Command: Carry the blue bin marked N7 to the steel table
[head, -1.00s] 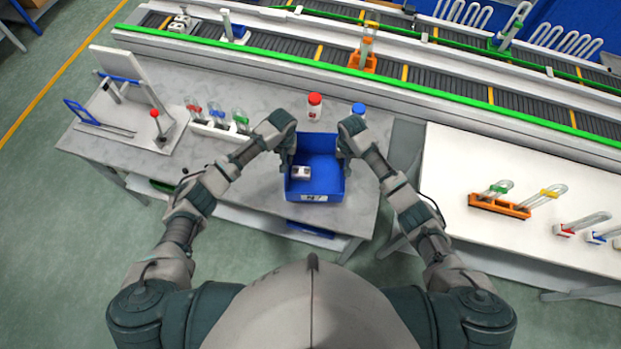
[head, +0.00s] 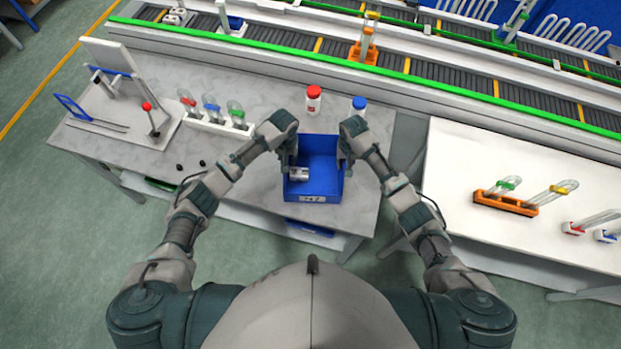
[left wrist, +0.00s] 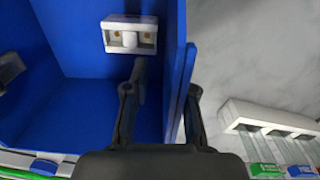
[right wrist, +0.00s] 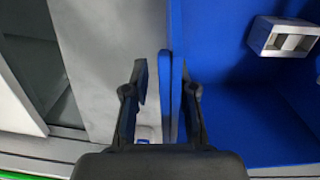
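The blue bin (head: 318,182) stands at the front of the grey work table, with a small light label on its near face that is too small to read surely. A white-and-grey block (head: 299,174) lies inside, and it also shows in the left wrist view (left wrist: 129,35). My left gripper (left wrist: 160,95) straddles the bin's left wall, one finger inside and one outside, with a gap on the inner side. My right gripper (right wrist: 163,85) straddles the right wall, with a gap on the outer side. Both look open. I cannot make out the steel table for certain.
A red-capped bottle (head: 313,100) and a blue-capped bottle (head: 358,106) stand behind the bin. A rack of capped tubes (head: 215,122) stands to the left. A conveyor (head: 450,78) runs behind. A white table (head: 560,225) with an orange rack (head: 505,203) is at the right.

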